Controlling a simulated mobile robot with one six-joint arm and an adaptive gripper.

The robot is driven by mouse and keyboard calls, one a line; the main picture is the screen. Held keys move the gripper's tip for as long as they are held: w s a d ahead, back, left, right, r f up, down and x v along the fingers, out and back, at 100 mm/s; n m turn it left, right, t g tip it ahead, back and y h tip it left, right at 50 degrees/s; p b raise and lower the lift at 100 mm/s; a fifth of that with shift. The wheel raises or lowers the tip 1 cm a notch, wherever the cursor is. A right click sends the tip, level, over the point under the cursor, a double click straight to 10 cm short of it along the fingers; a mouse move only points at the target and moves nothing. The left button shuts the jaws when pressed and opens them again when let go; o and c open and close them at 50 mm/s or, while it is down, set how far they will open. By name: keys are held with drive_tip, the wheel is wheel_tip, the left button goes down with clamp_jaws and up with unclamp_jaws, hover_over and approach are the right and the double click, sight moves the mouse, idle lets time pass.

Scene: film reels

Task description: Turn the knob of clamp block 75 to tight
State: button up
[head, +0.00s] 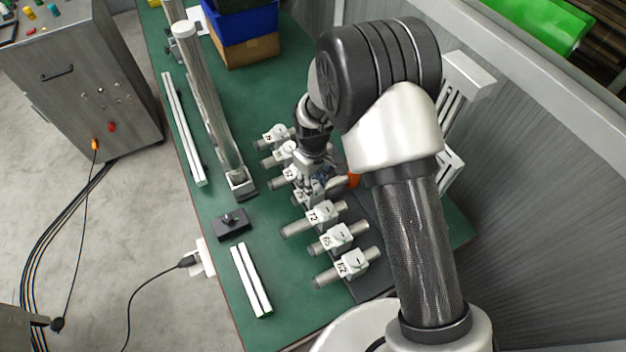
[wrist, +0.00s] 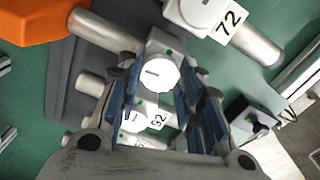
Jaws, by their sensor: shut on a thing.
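In the wrist view my gripper (wrist: 157,88) has its blue-lined fingers on both sides of a round white knob (wrist: 157,75), shut on it. A short dark line on the knob runs nearly level in the picture. The knob sits on a white clamp block (wrist: 162,43) on a metal rod. I cannot read this block's number in the wrist view. It lies between the block marked 72 (wrist: 206,14) and one marked 92 (wrist: 152,139). In the head view my gripper (head: 313,186) points down into the row and hides most of the held block.
In the head view, blocks 72 (head: 324,212), 65 (head: 337,238) and 62 (head: 349,265) stand close on the near side, with more beyond my gripper. An orange thing (wrist: 38,20) is near the row. White rails (head: 251,280) and a small black block (head: 232,225) lie left.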

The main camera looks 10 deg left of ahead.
drive_tip(key=m, duration=0.4)
drive_tip(key=shift+m, duration=0.3)
drive_tip(key=m, duration=0.4)
drive_tip(key=shift+m, duration=0.3)
drive_tip(key=m, duration=0.4)
drive_tip(key=shift+m+p, duration=0.3)
drive_tip(key=shift+p, duration=0.05)
drive_tip(key=m, duration=0.4)
drive_tip(key=shift+m, duration=0.4)
drive_tip(key=o, duration=1.1)
drive_tip(key=shift+c, duration=0.2)
drive_tip(key=shift+r, duration=0.1)
